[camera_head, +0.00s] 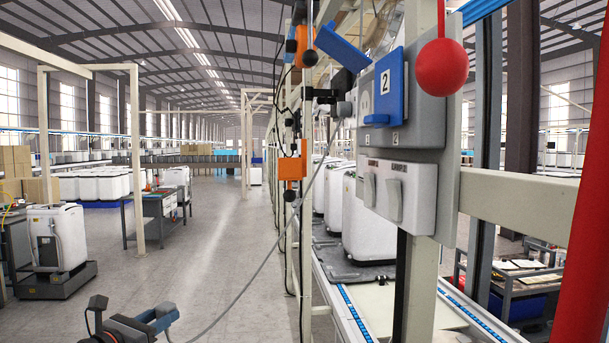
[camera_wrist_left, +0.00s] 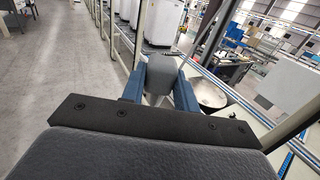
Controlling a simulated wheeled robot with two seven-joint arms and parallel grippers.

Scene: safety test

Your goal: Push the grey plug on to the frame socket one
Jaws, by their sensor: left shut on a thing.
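My left gripper (camera_head: 152,320) is low at the left of the head view, well apart from the socket panel. In the left wrist view its two blue fingers are shut on the grey plug (camera_wrist_left: 160,72). A grey cable runs from near this gripper up to a grey connector (camera_head: 345,109) at the panel's left side. The grey socket box (camera_head: 424,112) is on the frame, with a blue lid marked 2 (camera_head: 388,84). My right gripper is out of view.
A red ball-shaped knob (camera_head: 441,66) hangs before the panel. A white switch box (camera_head: 402,192) is below the sockets. Orange boxes (camera_head: 292,168) hang on the frame post. White appliances (camera_head: 368,222) stand on the line behind. The aisle floor (camera_head: 215,240) is clear.

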